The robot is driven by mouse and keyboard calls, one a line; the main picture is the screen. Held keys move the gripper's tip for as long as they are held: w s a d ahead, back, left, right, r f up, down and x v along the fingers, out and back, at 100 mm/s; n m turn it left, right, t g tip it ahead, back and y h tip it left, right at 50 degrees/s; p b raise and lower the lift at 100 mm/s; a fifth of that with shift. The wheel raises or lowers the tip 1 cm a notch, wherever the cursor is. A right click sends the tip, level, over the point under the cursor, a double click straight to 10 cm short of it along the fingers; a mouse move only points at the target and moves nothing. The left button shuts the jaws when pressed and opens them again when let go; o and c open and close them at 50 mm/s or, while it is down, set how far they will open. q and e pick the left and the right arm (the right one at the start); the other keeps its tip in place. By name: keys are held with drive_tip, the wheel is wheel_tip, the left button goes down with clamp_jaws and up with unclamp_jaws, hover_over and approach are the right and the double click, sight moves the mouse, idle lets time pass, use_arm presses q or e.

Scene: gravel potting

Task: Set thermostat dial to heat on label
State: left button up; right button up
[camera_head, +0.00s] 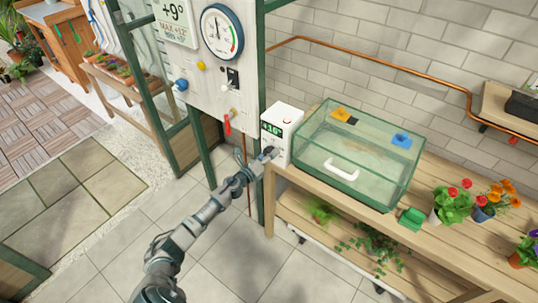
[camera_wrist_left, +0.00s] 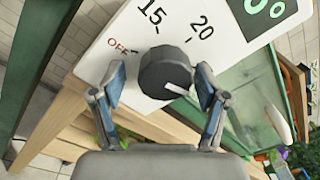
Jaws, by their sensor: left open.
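The white thermostat (camera_head: 282,137) stands at the left end of the wooden bench, beside the glass tank, with a lit green display (camera_head: 272,131). In the left wrist view, its dark round dial (camera_wrist_left: 165,72) has a white pointer mark toward the lower right. My left gripper (camera_wrist_left: 161,83) is open, with one finger on each side of the dial; contact is unclear. In the head view my left gripper (camera_head: 265,158) is at the thermostat's front. My right gripper is not in view.
A glass tank (camera_head: 350,190) with a white handle stands right of the thermostat on the bench (camera_head: 440,225). Flower pots (camera_head: 448,208) and a green scoop-like item (camera_head: 411,218) are farther right. A gauge panel (camera_head: 200,65) with a red lever (camera_head: 227,124) rises at the left.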

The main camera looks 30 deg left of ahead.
use_arm(q)
drive_tip(key=s+a, duration=0.1)
drive_tip(key=s, duration=1.1)
drive_tip(key=shift+a, duration=0.2)
drive_tip(key=shift+w, duration=0.1)
